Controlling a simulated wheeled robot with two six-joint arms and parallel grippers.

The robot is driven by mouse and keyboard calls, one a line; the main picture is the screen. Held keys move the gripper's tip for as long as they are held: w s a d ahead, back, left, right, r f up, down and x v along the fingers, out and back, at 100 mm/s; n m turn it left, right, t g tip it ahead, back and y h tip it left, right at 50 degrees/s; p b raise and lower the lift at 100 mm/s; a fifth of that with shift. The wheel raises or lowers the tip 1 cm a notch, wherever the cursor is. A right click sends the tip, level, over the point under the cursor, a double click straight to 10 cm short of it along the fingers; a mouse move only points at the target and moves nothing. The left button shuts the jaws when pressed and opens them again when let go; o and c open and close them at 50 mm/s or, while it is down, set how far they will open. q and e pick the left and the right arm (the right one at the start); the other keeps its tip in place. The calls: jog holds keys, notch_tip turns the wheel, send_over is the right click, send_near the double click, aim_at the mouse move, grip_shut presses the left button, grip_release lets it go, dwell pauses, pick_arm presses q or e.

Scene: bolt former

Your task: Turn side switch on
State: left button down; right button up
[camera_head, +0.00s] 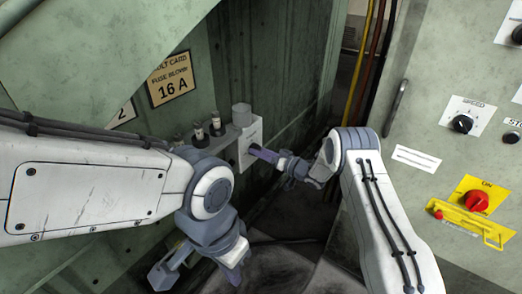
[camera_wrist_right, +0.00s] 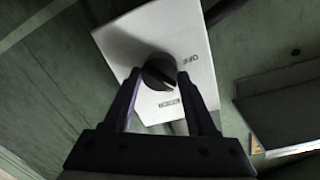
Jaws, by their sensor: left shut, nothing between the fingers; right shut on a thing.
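The side switch is a white box (camera_head: 252,132) on the green machine wall, with a dark round knob. In the right wrist view the box (camera_wrist_right: 190,40) fills the upper middle, with the knob (camera_wrist_right: 157,68) near its centre. "OFF" is printed above right of the knob; a small label below is too blurred to read. My right gripper (camera_wrist_right: 159,78) is shut on the knob, one finger on each side. In the head view my right gripper (camera_head: 260,153) reaches the box from the right and hides the knob. My left gripper (camera_head: 234,274) is shut and empty, low in front.
Several fuses (camera_head: 199,132) stand on a ledge left of the switch, under a "16 A" sign (camera_head: 170,78). A control panel (camera_head: 435,100) at the right carries a speed knob (camera_head: 462,124) and a red rotary switch (camera_head: 476,201) on yellow. Cables (camera_head: 366,65) run behind my right arm.

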jog(key=shift+d+f+m+g+p, duration=0.1)
jog(key=shift+m+g+p, duration=0.15)
jog(key=shift+m, duration=1.45)
jog(key=shift+d+m+g+p, duration=0.15)
jog(key=shift+m+p, duration=0.2)
jog(key=shift+m, duration=1.35)
jog(key=shift+a, duration=0.1)
jog(key=o, duration=1.4)
jog(key=shift+c, duration=0.2)
jog(key=f+p+v, duration=0.1)
jog(key=p+v, duration=0.1)
jog(key=v, duration=0.8)
jog(key=shift+d+r, duration=0.2)
jog(key=shift+r, duration=0.2)
jog(key=shift+s+d, duration=0.1)
